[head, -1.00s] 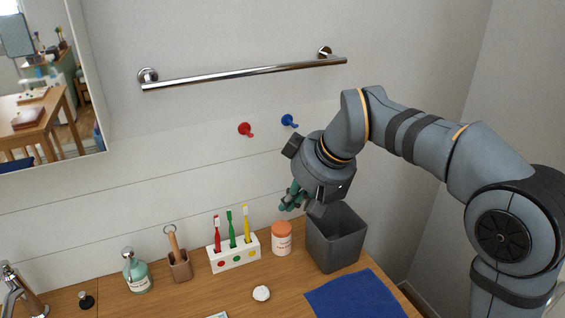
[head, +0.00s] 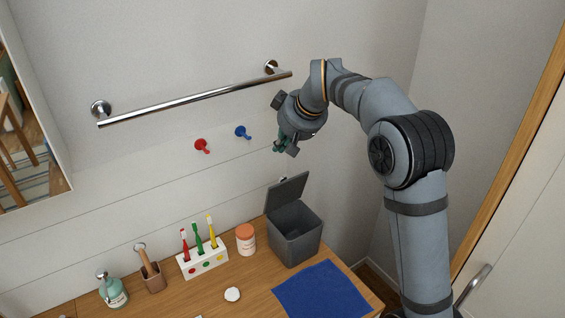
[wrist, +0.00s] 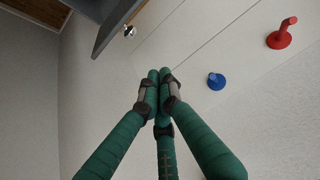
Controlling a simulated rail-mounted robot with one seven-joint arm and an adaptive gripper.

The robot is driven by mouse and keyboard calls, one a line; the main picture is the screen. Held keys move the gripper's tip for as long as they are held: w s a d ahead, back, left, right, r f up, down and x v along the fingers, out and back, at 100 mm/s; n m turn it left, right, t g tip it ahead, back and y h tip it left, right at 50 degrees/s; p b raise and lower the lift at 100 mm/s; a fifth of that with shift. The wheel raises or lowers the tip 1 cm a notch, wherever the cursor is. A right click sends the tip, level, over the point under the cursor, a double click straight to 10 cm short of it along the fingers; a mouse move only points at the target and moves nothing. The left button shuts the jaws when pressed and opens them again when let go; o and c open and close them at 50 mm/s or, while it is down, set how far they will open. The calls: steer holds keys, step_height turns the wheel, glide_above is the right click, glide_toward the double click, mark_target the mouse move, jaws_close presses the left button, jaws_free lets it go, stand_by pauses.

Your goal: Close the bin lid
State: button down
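The dark grey bin (head: 294,246) stands on the wooden counter against the wall. Its lid (head: 287,194) is open, standing up and tilted at the bin's back edge, with a small knob near its top. The wrist view shows a dark panel, seemingly the lid (wrist: 112,22), at the upper left, with a shiny knob (wrist: 129,31) beside it. My gripper (head: 279,148) is in the air above the lid, apart from it. Its green fingers (wrist: 159,90) are together at the tips in the wrist view, with nothing visible between them.
A blue cloth (head: 322,292) lies in front of the bin. An orange-capped jar (head: 245,240) and a toothbrush holder (head: 202,262) stand to its left. Red (head: 202,146) and blue (head: 242,132) hooks and a towel bar (head: 195,98) are on the wall.

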mark_target(283, 189)
step_height(283, 189, down, 8)
steer(key=p, duration=0.3)
steer(key=shift+w+a, duration=0.4)
steer(key=shift+s+f+b, duration=0.1)
steer(key=shift+f+b, duration=0.1)
steer(key=shift+b, duration=0.1)
